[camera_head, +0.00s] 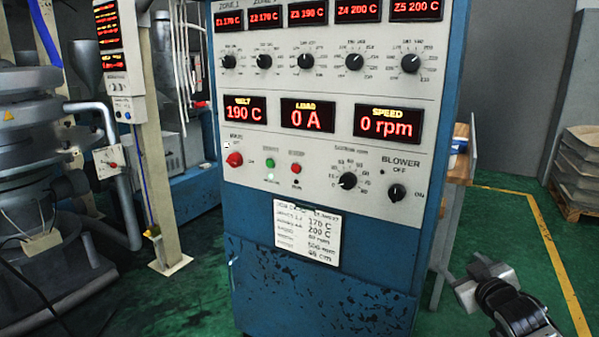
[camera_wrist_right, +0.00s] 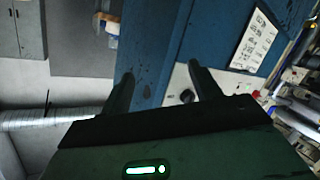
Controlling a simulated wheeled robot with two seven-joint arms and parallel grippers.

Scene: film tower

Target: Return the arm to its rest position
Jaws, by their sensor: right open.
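My right gripper (camera_head: 478,277) is at the lower right of the head view, beside the right edge of the blue control cabinet (camera_head: 330,295) and apart from its panel. In the right wrist view my right gripper (camera_wrist_right: 163,84) shows two dark fingers spread apart with nothing between them. The cabinet's blower knob (camera_head: 397,193) and the screw speed knob (camera_head: 348,181) are clear of the gripper. The displays read 190 C, 0 A and 0 rpm. My left gripper is not in view.
A settings sheet (camera_head: 307,232) is on the cabinet front. A grey post with a small control box (camera_head: 110,157) and machinery stand at the left. A wooden table (camera_head: 459,166) is behind the cabinet's right side. Green floor is open at the right.

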